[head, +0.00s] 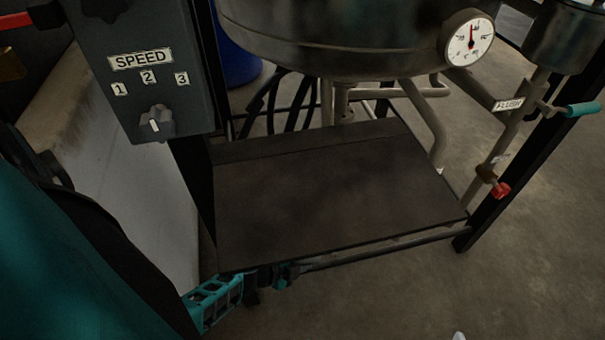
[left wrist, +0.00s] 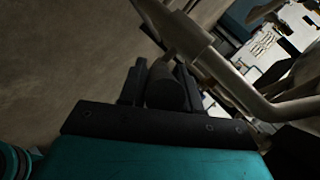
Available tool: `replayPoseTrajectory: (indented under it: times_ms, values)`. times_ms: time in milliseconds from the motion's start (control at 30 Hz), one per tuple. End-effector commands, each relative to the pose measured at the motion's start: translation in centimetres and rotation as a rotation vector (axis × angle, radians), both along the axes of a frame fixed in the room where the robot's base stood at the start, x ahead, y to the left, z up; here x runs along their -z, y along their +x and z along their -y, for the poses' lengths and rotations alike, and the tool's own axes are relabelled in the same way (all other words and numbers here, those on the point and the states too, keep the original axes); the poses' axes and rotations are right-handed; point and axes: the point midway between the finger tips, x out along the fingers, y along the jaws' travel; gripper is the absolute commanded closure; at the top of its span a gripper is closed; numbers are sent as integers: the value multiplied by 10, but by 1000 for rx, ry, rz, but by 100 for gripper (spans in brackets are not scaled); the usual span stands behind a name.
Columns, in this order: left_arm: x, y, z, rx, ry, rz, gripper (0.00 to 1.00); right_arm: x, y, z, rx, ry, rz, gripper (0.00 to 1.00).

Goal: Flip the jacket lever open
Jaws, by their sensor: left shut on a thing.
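My left gripper (left wrist: 160,78) is shut on a dark rounded handle (left wrist: 166,90) in the left wrist view. The handle sits between both fingers, close to a pale metal pipe (left wrist: 185,35). No label shows on it, so I cannot tell for certain that it is the jacket lever. In the head view my left arm comes in from the lower left, and the left gripper (head: 254,287) is partly seen low at the front edge of the dark platform. The held handle is not clear there. My right gripper is in neither view.
A dark platform (head: 330,190) lies under a steel vessel (head: 330,40) with a gauge (head: 468,38). A SPEED box (head: 148,75) is at left. At right are a teal-handled lever (head: 583,109) by a FLUSH label (head: 509,104) and a red-handled valve (head: 500,190). Open floor lies front right.

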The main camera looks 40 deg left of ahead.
Motion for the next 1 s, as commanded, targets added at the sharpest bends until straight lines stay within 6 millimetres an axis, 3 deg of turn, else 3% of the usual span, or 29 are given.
replayPoseTrajectory:
  times_ms: [33,100,500,1000]
  values:
    - [-15,3,0,2,20,-19,100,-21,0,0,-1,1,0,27]
    - [-17,4,1,1,45,-49,100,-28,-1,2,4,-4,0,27]
    - [-22,10,5,1,141,-160,100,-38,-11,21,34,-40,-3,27]
    - [-21,11,6,0,159,-181,100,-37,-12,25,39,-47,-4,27]
